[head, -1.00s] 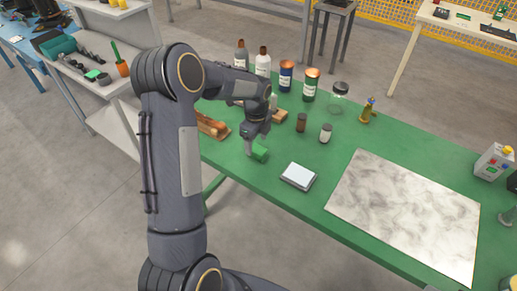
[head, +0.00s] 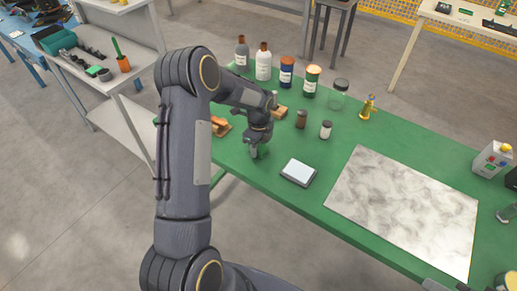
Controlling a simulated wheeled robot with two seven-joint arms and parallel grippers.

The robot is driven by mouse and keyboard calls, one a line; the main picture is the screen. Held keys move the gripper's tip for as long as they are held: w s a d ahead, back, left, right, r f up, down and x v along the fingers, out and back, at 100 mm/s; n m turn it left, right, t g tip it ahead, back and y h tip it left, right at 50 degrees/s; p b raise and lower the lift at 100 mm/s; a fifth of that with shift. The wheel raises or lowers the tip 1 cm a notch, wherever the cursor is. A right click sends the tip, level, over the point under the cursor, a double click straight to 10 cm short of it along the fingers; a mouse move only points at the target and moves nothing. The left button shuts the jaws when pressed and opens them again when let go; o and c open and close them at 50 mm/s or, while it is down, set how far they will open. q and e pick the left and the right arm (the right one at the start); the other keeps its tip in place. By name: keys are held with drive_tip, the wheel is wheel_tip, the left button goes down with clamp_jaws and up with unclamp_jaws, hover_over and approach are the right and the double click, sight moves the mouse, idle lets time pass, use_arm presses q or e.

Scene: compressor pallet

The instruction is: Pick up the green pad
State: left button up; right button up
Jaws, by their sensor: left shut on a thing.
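The green pad (head: 261,151) is a small green block at the left part of the green table. It is mostly hidden by my gripper and blends with the tabletop. My left gripper (head: 256,149) points down over it and is shut on it. I cannot tell whether the pad touches the table. My right gripper is not in view.
A small scale with a pale plate (head: 298,172) lies just right of the gripper, and a marble slab (head: 405,208) farther right. Brown blocks (head: 220,126) sit left of the gripper. A brown jar (head: 301,119), a white-labelled jar (head: 326,130) and several bottles stand behind.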

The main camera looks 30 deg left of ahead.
use_arm(q)
drive_tip(key=shift+r, duration=0.15)
drive_tip(key=shift+c, duration=0.3)
drive_tip(key=shift+r, duration=0.25)
wheel_tip(320, 180, up, 2)
drive_tip(key=shift+r, duration=0.2)
drive_tip(key=s+d+r+b, duration=0.1)
drive_tip(key=s+d+r, duration=0.2)
drive_tip(key=s+r, duration=0.2)
drive_tip(key=s+d+r+b, duration=0.2)
drive_tip(key=s+r, duration=0.3)
drive_tip(key=s, duration=0.2)
drive_tip(key=shift+s+d, duration=0.4)
